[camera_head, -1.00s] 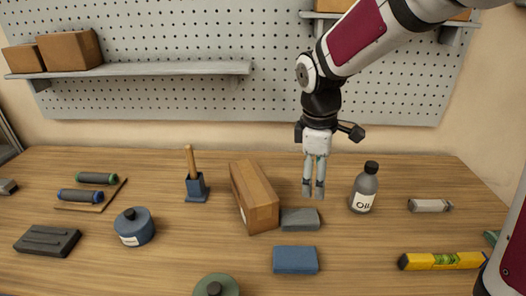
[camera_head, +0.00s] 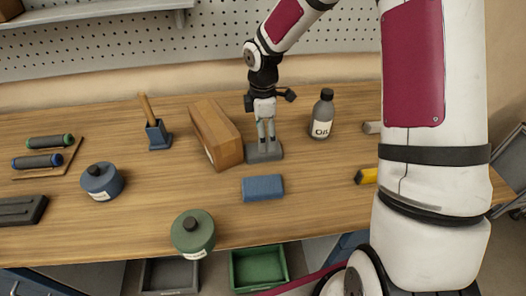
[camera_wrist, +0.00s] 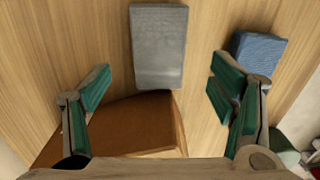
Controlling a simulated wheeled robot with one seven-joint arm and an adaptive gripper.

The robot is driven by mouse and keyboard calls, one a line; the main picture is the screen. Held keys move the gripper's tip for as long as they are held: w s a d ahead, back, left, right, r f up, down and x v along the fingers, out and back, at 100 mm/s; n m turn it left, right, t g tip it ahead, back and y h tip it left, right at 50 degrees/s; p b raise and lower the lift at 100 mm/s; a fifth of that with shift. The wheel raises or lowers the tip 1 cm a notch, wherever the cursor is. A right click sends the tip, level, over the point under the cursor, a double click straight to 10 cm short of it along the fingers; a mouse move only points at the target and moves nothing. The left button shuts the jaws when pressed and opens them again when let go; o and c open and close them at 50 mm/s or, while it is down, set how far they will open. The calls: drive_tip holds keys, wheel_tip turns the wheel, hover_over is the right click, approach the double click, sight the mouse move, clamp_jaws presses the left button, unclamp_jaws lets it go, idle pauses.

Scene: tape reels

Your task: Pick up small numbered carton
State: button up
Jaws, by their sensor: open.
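A brown carton (camera_head: 217,132) lies on the wooden table, long side running toward the back wall. A pale label shows on its left side, but no number is readable. My gripper (camera_head: 266,143) points down just right of the carton, in front of or above a grey block (camera_head: 263,153). In the wrist view my gripper (camera_wrist: 160,82) is open and nothing is held. There the brown carton (camera_wrist: 115,128) is at the bottom, partly hidden by my gripper body and left finger. The grey block (camera_wrist: 158,45) is ahead, between the finger lines.
A blue block (camera_head: 263,188) lies in front, and an oil bottle (camera_head: 322,115) stands to the right. A brush in a blue holder (camera_head: 158,135) is left of the carton. Blue (camera_head: 101,182) and green (camera_head: 193,233) round containers stand nearer the table's front. A shelf (camera_head: 90,17) is behind.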

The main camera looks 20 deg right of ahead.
drive_tip(key=shift+f+p, duration=0.3)
drive_tip(key=shift+f, duration=2.9)
drive_tip(key=c, duration=1.2)
